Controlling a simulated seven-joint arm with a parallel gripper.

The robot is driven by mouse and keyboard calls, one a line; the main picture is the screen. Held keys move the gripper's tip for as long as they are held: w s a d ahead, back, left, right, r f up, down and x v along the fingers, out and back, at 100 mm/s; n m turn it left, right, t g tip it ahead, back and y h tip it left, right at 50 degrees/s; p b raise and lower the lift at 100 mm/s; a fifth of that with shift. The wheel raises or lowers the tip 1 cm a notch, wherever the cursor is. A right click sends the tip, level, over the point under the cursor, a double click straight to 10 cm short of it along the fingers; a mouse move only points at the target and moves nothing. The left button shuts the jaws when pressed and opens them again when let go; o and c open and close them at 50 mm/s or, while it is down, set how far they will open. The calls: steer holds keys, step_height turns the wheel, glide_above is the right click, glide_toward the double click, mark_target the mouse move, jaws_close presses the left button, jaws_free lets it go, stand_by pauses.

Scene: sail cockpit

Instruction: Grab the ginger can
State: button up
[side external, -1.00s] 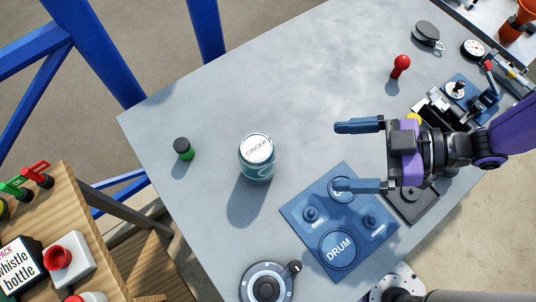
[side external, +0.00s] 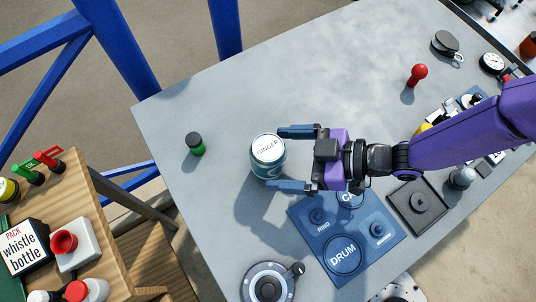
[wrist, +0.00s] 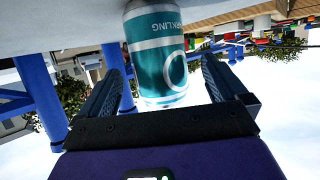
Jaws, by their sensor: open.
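The ginger can (side external: 268,160) stands upright on the grey table, teal with a pale lid marked GINGER. My gripper (side external: 285,160) is open, its two blue fingers pointing left, with the tips on either side of the can's right part in the side view. In the wrist view, the can (wrist: 157,55) appears between and ahead of the two dark fingers (wrist: 165,85), its teal label reading SPARKLING. I cannot tell whether a finger touches it.
A small green-and-black cylinder (side external: 195,144) stands left of the can. A blue panel (side external: 372,235) marked DRUM lies below my gripper, and a round dial device (side external: 268,284) sits at the front. A red knob (side external: 417,74) stands farther back. The table's back middle is clear.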

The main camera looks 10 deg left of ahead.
mark_target(268, 156)
steer(key=shift+x, duration=1.95)
steer(key=c, duration=1.3)
steer(key=shift+r, duration=0.1)
steer(key=shift+r, duration=0.15)
